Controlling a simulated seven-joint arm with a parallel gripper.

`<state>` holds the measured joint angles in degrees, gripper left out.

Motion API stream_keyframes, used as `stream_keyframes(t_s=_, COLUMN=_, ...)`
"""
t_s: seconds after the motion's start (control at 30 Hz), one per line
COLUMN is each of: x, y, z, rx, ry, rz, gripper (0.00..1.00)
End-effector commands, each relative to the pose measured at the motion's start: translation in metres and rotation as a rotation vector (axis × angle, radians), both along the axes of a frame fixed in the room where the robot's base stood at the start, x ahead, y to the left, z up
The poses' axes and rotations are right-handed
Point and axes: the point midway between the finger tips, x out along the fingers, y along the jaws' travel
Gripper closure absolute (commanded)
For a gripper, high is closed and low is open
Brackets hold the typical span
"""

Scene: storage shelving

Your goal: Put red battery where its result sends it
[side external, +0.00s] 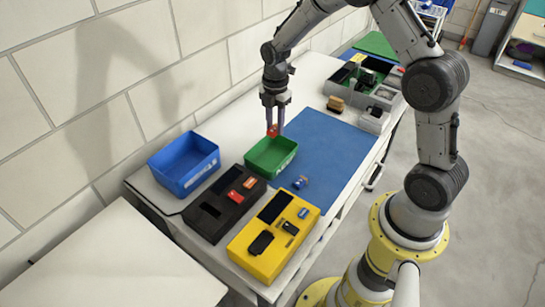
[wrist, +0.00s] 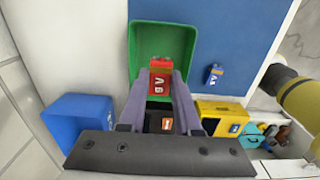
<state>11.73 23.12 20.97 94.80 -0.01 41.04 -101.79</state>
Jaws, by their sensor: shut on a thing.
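My gripper (side external: 272,118) points down and is shut on the red battery (side external: 272,131), which hangs just above the green bin (side external: 284,162). In the wrist view the red battery (wrist: 160,75) shows "9V" lettering between my fingertips, with the open green bin (wrist: 146,40) beneath and beyond it. A blue bin (side external: 205,172) stands to the left of the green one. A black tester (side external: 208,222) with a dark screen, a red patch and an orange patch lies in front of the bins. Whether its screen shows a result is too small to tell.
A yellow device (side external: 262,258) with a dark screen lies beside the black one. A small blue battery (side external: 300,182) lies on the blue mat (side external: 330,148). A grey tray (side external: 385,93) with parts and a brush (side external: 336,104) are at the back. The mat's middle is clear.

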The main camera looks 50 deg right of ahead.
Motion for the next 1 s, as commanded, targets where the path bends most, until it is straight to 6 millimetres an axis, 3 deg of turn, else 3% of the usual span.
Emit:
stream_keyframes(t_s=0.5, x=-0.001, y=0.000, z=-0.050, rx=0.000, ry=0.002, rz=0.000, gripper=1.00)
stream_keyframes(t_s=0.9, x=0.000, y=0.001, z=-0.056, rx=0.000, ry=0.001, rz=0.000, gripper=1.00)
stream_keyframes(t_s=0.93, x=0.000, y=0.001, z=-0.056, rx=0.000, ry=0.001, rz=0.000, gripper=0.66)
stream_keyframes(t_s=1.0, x=0.000, y=0.000, z=-0.056, rx=0.000, ry=0.001, rz=0.000, gripper=0.54)
